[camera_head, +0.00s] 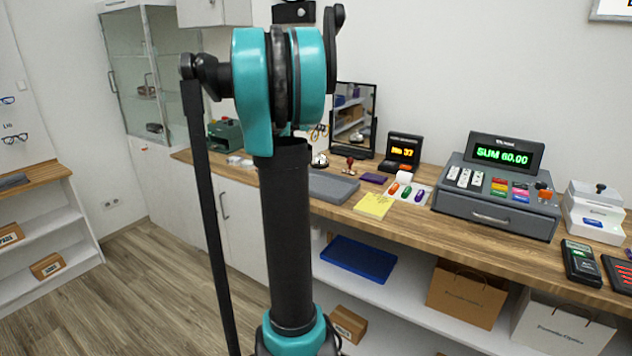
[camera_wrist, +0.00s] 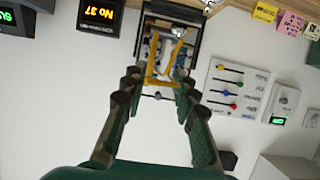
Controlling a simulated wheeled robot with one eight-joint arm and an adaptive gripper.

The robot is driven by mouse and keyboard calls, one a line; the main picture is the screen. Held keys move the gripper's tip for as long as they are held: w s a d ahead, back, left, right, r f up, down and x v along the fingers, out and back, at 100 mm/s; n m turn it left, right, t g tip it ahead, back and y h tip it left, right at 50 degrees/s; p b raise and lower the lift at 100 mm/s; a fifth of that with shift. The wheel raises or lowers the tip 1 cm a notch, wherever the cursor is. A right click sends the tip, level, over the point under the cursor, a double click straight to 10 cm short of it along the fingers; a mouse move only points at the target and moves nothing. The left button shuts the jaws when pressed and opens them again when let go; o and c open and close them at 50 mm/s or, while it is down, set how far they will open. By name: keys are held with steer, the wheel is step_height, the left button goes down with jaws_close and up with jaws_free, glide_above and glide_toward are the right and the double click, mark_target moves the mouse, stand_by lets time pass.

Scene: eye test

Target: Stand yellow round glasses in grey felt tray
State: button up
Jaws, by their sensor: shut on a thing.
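The yellow glasses (camera_wrist: 152,62) are between the fingertips of my gripper (camera_wrist: 160,80) in the wrist view, which is shut on them. They are held up in the air, with yellow frame parts standing out past the fingers. In the head view a small part of the yellow glasses (camera_head: 318,131) shows just right of my arm, in front of the mirror. My gripper is hidden behind my arm there. The grey felt tray (camera_head: 334,188) lies flat on the wooden counter, below and a little right of the glasses. Its left end is covered by my arm. Its visible part looks empty.
A table mirror (camera_head: 355,112) stands behind the tray. A bell (camera_head: 320,161), a stamp (camera_head: 350,165), a number display (camera_head: 403,150), a yellow pad (camera_head: 373,206) and a pen card (camera_head: 408,191) surround it. A cash register (camera_head: 497,200) stands to the right.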

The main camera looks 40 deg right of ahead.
step_height(320, 180, down, 18)
steer(key=shift+f, duration=0.2)
steer(key=shift+f, duration=0.1)
stand_by(0.3)
steer(key=o, duration=0.9)
steer(key=v, duration=1.2)
steer(key=shift+s, duration=0.1)
steer(key=s+a+f+n+y, duration=0.4)
steer(key=s+a, duration=0.4)
steer(key=a, duration=0.3)
steer(key=s+a+f+n+y, duration=0.4)
steer(key=s+a+f, duration=0.3)
steer(key=a, duration=0.3)
steer(key=s+a+f+n+y, duration=0.4)
steer(key=s+a, duration=0.4)
steer(key=a, duration=0.3)
steer(key=shift+s+a+f+n+g+y, duration=0.3)
steer(key=shift+s+a+f+n+g, duration=0.1)
steer(key=shift+f+n, duration=0.45)
